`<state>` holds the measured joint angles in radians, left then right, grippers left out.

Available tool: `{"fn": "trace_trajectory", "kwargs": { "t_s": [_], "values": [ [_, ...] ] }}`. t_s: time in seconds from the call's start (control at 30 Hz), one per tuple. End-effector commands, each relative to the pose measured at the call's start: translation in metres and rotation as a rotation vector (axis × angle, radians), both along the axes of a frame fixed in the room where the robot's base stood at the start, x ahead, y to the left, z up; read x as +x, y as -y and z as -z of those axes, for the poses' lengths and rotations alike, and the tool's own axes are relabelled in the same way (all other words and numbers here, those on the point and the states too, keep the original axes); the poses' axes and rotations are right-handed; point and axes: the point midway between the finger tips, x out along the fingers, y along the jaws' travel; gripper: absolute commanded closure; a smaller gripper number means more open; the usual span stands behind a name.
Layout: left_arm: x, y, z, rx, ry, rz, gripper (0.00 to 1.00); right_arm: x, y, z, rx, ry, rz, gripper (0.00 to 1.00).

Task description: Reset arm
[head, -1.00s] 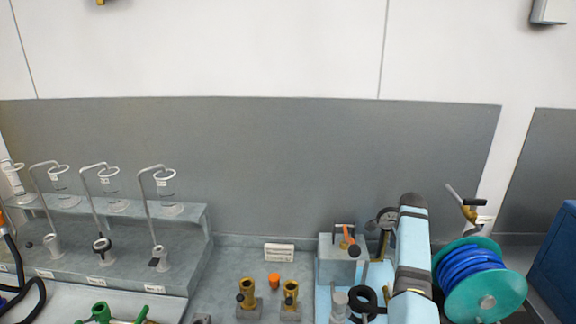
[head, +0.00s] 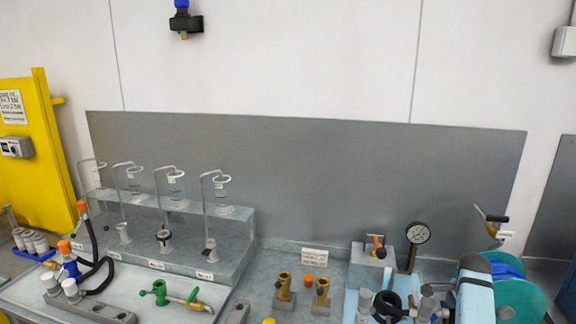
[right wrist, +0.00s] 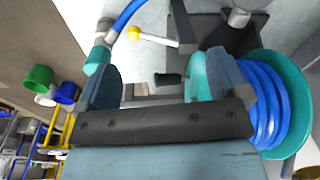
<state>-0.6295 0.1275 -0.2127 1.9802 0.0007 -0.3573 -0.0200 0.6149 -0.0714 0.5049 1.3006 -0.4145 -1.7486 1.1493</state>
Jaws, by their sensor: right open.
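My right gripper (right wrist: 165,82) shows in the right wrist view with its two blue-grey finger pads apart and nothing between them. Behind the gap are a small black knob (right wrist: 168,80) and a grey surface. My light-blue right arm (head: 475,295) stands at the lower right of the head view, in front of a teal reel with blue hose (head: 520,298). The reel (right wrist: 285,105) is also close beside the right finger in the wrist view. The fingertips cannot be made out in the head view. My left gripper is not in view.
A pressure gauge (head: 418,233) stands left of my right arm. Brass fittings (head: 284,287) and an orange cap (head: 309,280) are on the bench. Glass vessels (head: 222,195) stand on a grey shelf at left. A green valve (head: 160,293) lies in front. A grey panel (head: 330,185) backs the bench.

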Motion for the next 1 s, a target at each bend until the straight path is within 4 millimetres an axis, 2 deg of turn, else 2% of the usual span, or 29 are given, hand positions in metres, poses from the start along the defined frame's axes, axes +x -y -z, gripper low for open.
{"fn": "trace_trajectory", "kwargs": {
  "t_s": [0.2, 0.37, 0.47, 0.7, 0.8, 1.0],
  "values": [
    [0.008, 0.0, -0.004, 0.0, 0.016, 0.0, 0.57, -0.064, 0.007, 0.028, -0.118, 0.004, -0.237, 0.06],
    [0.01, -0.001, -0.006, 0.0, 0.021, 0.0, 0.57, -0.125, -0.009, 0.04, -0.212, 0.002, -0.522, 0.06],
    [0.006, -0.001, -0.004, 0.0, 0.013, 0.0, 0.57, -0.165, -0.03, 0.044, -0.254, 0.002, -0.727, 0.06],
    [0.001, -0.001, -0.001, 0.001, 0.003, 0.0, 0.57, -0.265, -0.098, 0.039, -0.295, 0.019, -1.221, 0.06],
    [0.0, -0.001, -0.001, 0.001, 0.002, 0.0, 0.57, -0.296, -0.12, 0.033, -0.292, 0.035, -1.364, 0.06],
    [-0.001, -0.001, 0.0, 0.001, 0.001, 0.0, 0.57, -0.343, -0.154, 0.019, -0.274, 0.072, -1.574, 0.06]
  ]
}}
